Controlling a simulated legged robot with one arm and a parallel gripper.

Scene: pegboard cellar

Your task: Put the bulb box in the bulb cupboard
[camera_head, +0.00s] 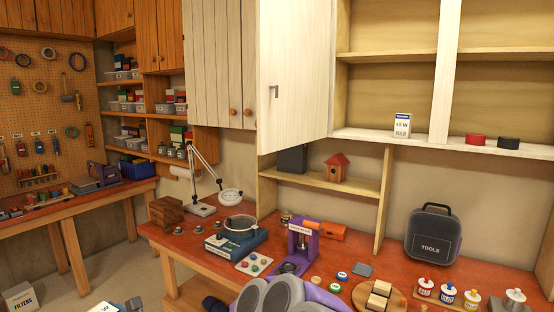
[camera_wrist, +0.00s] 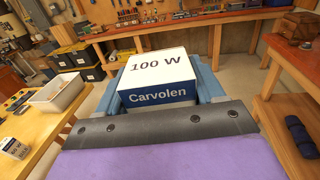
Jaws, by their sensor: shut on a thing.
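The bulb box (camera_wrist: 158,75) is white on top with "100 W" and has a blue side reading "Carvolen". My gripper (camera_wrist: 162,88) is shut on it, with blue-grey fingers at both sides. In the head view, only the box's white top (camera_head: 103,308) shows at the bottom left edge, low and far from the cupboard. The white wall cupboard (camera_head: 395,139) stands open at the upper right, its door (camera_head: 296,80) swung out to the left. A small "40 W" bulb box (camera_head: 402,125) stands upright on its bottom shelf, with a red (camera_head: 475,140) and a black round item (camera_head: 509,143) farther right.
Below the cupboard, the red workbench (camera_head: 375,258) holds a lamp (camera_head: 203,180), a purple press (camera_head: 302,240) and a tool bag (camera_head: 433,235). A "FILTERS" box (camera_head: 21,297) is on the floor at left. The wrist view shows a white tray (camera_wrist: 50,108) on a wooden table.

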